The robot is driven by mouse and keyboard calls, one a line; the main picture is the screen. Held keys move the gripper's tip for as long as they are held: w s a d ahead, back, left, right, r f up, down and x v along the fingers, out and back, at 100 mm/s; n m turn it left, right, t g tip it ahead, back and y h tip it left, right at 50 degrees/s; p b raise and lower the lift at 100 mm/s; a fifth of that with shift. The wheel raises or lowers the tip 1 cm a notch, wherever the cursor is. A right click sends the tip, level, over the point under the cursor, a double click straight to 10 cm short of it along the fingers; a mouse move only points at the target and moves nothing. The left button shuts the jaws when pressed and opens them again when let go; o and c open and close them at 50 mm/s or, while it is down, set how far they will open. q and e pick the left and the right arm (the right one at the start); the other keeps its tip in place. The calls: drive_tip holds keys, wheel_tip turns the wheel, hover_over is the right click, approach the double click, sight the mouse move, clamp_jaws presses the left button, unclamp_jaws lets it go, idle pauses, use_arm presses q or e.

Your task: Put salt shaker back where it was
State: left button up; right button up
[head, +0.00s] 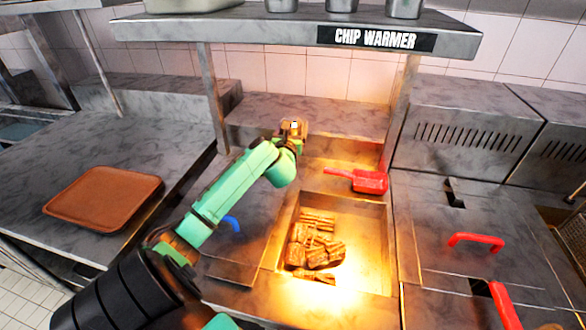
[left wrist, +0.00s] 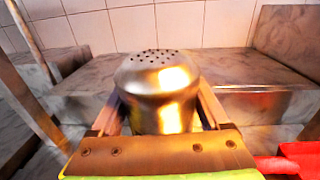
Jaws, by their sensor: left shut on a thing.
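The salt shaker (left wrist: 158,85) is a metal cylinder with a domed, perforated top. In the left wrist view it stands upright between the two fingers of my left gripper (left wrist: 160,112), which is shut on it. In the head view my left gripper (head: 292,130) is at the end of the green arm, by the back ledge (head: 325,115) under the chip warmer shelf. The shaker is mostly hidden by the gripper there. I cannot tell whether its base touches the ledge. My right gripper is not in view.
A red scoop (head: 370,181) lies right of the gripper, behind the lit well (head: 374,250) of chips. A brown tray (head: 104,197) lies on the left counter. The chip warmer shelf (head: 270,32) and its posts stand around the ledge. Red handles (head: 476,239) are at right.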

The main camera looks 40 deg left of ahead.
use_arm(q)
drive_tip(key=f, duration=0.4)
drive_tip(key=f+b, duration=0.1)
drive_tip(key=f, duration=0.6)
drive_tip(key=shift+a+f+b, duration=0.3)
drive_tip(key=shift+b, duration=0.1)
drive_tip(key=shift+w, duration=0.1)
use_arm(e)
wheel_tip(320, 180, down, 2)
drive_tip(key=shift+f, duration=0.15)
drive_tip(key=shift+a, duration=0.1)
use_arm(q)
drive_tip(key=o, duration=1.4)
drive_tip(key=shift+f, duration=0.1)
drive_tip(key=shift+s+d, duration=0.25)
drive_tip(key=shift+s, duration=0.1)
drive_tip(key=v, duration=1.1)
drive_tip(key=shift+s, duration=0.15)
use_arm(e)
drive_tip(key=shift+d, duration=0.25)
